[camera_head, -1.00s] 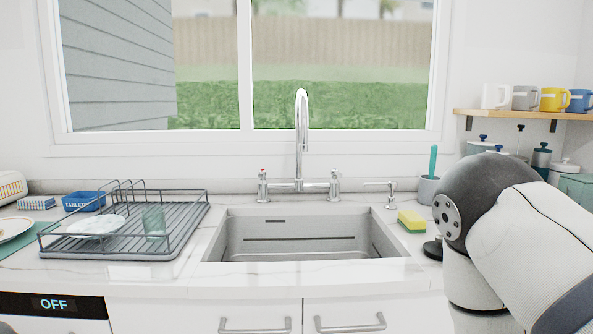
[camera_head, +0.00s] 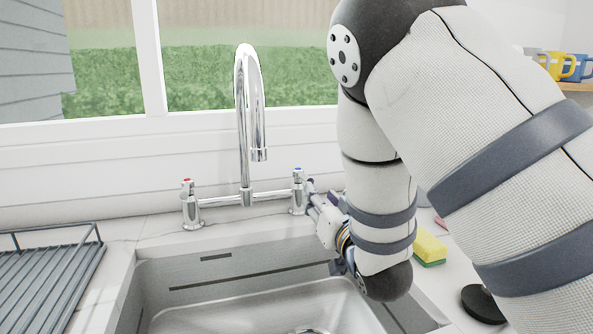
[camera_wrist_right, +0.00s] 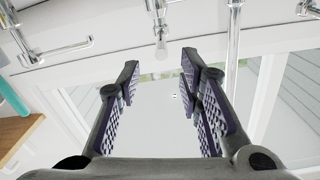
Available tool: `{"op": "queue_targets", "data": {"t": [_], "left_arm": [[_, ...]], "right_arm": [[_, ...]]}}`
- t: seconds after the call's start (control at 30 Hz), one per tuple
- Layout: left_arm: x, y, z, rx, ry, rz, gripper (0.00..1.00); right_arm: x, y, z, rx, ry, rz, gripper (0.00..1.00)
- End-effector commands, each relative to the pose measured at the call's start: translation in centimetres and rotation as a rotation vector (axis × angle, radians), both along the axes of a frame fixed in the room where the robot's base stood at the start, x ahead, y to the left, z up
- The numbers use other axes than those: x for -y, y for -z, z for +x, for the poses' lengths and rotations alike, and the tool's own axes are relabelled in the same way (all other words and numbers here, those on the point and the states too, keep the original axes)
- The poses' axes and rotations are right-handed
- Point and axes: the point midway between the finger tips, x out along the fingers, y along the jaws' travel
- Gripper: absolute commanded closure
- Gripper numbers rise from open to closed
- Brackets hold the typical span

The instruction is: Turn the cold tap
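The cold tap (camera_head: 298,193), a chrome post with a blue-marked top, stands right of the tall spout (camera_head: 248,120). The hot tap (camera_head: 191,207), with a red mark, stands left of it. My right gripper (camera_head: 313,190) is just right of the cold tap, mostly hidden by my arm. In the right wrist view my right gripper (camera_wrist_right: 160,68) is open and empty, its two ridged fingers apart. The cold tap (camera_wrist_right: 160,40) appears beyond the gap between the fingertips; I cannot tell whether they touch it. My left gripper is not in view.
The sink (camera_head: 250,300) lies below the taps. A dish rack (camera_head: 50,280) is at left. A sponge (camera_head: 430,247) and a black round stopper (camera_head: 482,303) lie right of the sink. The soap dispenser (camera_wrist_right: 55,50) shows in the wrist view, beside the cold tap.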

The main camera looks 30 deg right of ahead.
Motion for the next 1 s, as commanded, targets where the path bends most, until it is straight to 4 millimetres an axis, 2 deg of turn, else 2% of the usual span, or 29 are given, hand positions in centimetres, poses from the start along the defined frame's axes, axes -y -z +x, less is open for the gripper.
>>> {"op": "queue_targets", "data": {"t": [0.07, 0.3, 0.43, 0.6, 0.83, 0.87, 1.0], "left_arm": [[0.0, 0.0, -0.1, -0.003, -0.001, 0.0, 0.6], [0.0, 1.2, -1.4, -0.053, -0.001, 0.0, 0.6], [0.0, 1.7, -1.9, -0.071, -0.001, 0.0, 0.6], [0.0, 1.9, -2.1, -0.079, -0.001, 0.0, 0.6], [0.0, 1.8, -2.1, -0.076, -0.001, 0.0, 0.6], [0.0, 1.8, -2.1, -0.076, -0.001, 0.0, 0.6], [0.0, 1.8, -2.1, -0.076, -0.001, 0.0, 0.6]], "right_arm": [[0.3, -0.1, 1.2, 0.003, -0.001, -0.001, 0.67], [1.9, 0.7, 7.2, -0.007, -0.001, -0.001, 0.67], [2.6, 0.6, 9.7, -0.006, -0.001, -0.002, 0.67], [2.9, 0.3, 11.1, -0.003, -0.001, 0.0, 0.67], [3.0, 0.0, 11.2, 0.0, -0.001, 0.0, 0.67], [3.0, 0.0, 11.2, 0.0, -0.001, 0.0, 0.69], [3.0, 0.0, 11.2, 0.0, 0.0, 0.0, 1.0]]}}
